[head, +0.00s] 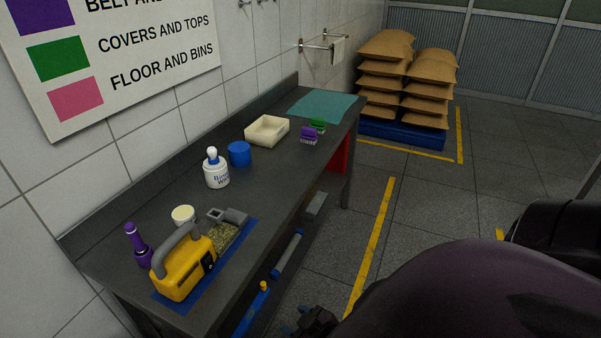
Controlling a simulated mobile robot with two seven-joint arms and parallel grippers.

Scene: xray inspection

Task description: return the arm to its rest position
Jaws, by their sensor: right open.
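My right gripper (312,322) shows as a small dark shape at the bottom edge, low beside the front of the dark workbench (262,180). It is open, and I see nothing between its fingers. Its lower part is cut off by the frame. My large dark arm fills the lower right, over the floor and clear of the bench top. My left gripper is not in view.
The bench holds a yellow handheld device (183,268), purple bottle (139,245), white bottle (216,173), blue cup (239,153), cream tray (267,130) and brushes (309,135). Stacked sacks (408,85) stand behind. Floor right of the yellow line (371,245) looks clear.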

